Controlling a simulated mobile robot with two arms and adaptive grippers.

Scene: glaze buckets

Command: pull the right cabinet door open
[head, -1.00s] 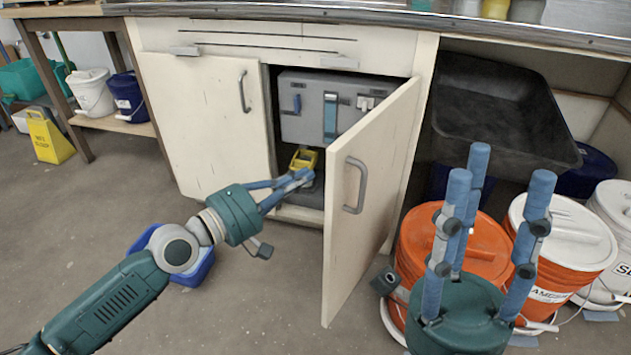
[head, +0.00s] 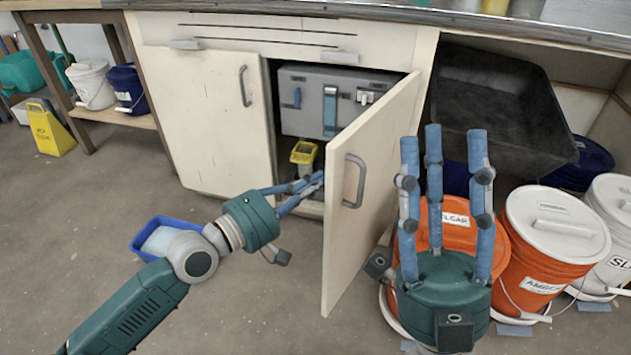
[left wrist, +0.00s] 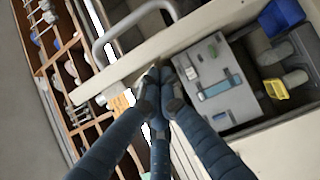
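The right cabinet door (head: 375,165) is cream with a grey bar handle (head: 354,181). It stands well open, swung outward with its free edge toward me. In the left wrist view the door (left wrist: 185,40) and its handle (left wrist: 128,22) show beyond my fingers. My left gripper (head: 320,180) has its fingers drawn together, tips at the door's free edge on the cabinet side. Contact is unclear. In the left wrist view its fingertips (left wrist: 164,78) meet by the door's edge, with nothing seen between them. My right gripper (head: 440,136) is open and empty, fingers up, right of the door.
The left cabinet door (head: 205,120) is shut. Inside the cabinet are a grey case (head: 305,105) and a yellow item (head: 303,153). Orange buckets (head: 545,240) and a black tray (head: 500,110) stand right. A blue bin (head: 140,243) lies on the floor behind my left arm.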

